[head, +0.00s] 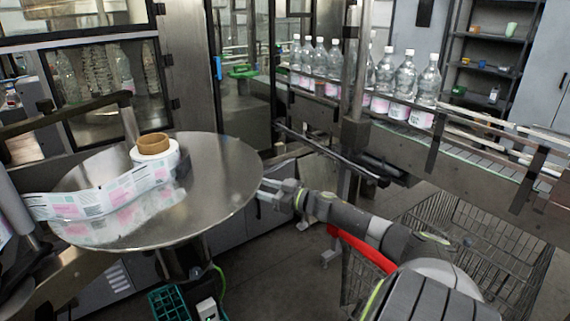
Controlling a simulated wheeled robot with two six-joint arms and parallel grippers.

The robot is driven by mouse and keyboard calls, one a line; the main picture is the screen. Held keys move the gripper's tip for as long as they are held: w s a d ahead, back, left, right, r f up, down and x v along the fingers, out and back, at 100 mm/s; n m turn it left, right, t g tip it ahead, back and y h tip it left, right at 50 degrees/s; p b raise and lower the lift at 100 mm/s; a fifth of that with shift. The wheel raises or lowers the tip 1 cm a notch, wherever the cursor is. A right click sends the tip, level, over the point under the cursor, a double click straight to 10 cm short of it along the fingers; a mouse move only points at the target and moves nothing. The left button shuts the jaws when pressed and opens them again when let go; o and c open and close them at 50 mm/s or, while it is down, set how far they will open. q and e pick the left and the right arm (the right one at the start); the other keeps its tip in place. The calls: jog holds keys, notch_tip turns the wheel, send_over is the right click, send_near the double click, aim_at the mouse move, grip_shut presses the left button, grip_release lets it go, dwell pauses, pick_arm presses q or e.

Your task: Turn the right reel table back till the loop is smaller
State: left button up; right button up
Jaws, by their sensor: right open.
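The right reel table (225,165) is a round, shiny metal disc at the left of the head view. A reel of labels (168,160) with a brown core (153,144) stands on it, near its far side. The printed label web (110,197) runs from the reel to the left in a slack loop, and its reflection shows on the disc. My right gripper (262,191) is open and empty at the disc's right edge. I cannot tell whether its fingers touch the rim. My left gripper is not in view.
Clear bottles (382,75) stand in a row on a conveyor (455,145) behind my right arm. A wire cart (480,240) stands at the lower right. A green crate (170,303) is below the disc. A metal post (356,60) rises behind the gripper.

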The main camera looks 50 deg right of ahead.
jog(key=s+d, duration=0.1)
jog(key=s, duration=0.6)
jog(key=shift+s+d, duration=0.15)
jog(key=shift+s, duration=0.15)
dwell(0.4)
